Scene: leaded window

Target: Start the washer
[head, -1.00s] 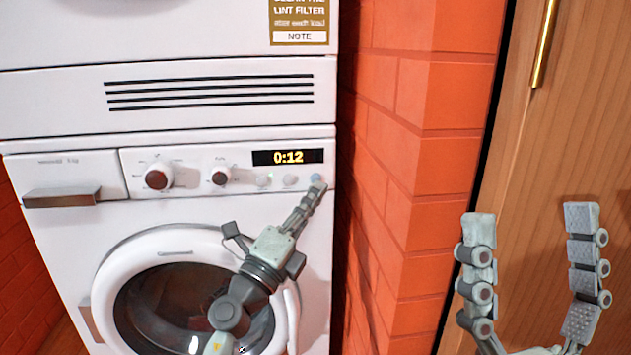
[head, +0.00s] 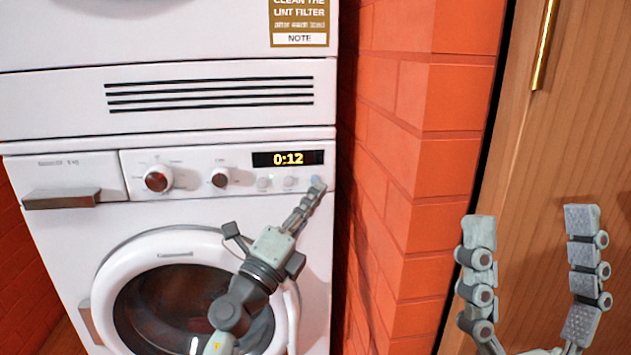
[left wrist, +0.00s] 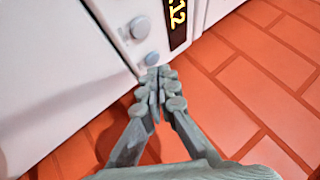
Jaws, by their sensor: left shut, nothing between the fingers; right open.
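The white washer (head: 225,220) stands at the left with its round door (head: 100,285) shut. Its display (head: 288,158) reads 0:12. A larger dial (head: 157,180) and a smaller knob (head: 219,178) sit left of a row of small round buttons. My left gripper (head: 318,189) is shut and empty, its fingertips at the rightmost, bluish button (head: 315,179). In the left wrist view that button (left wrist: 151,58) shows just beyond the fingertips (left wrist: 156,73); I cannot tell whether they touch. My right gripper (head: 530,225) is open and empty at the right.
A second white appliance (head: 200,100) is stacked on top. An orange brick wall (head: 400,150) stands close on the washer's right. A wooden door or cabinet (head: 540,150) with a brass handle (head: 543,45) is behind my right gripper. The detergent drawer handle (head: 62,199) projects at the left.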

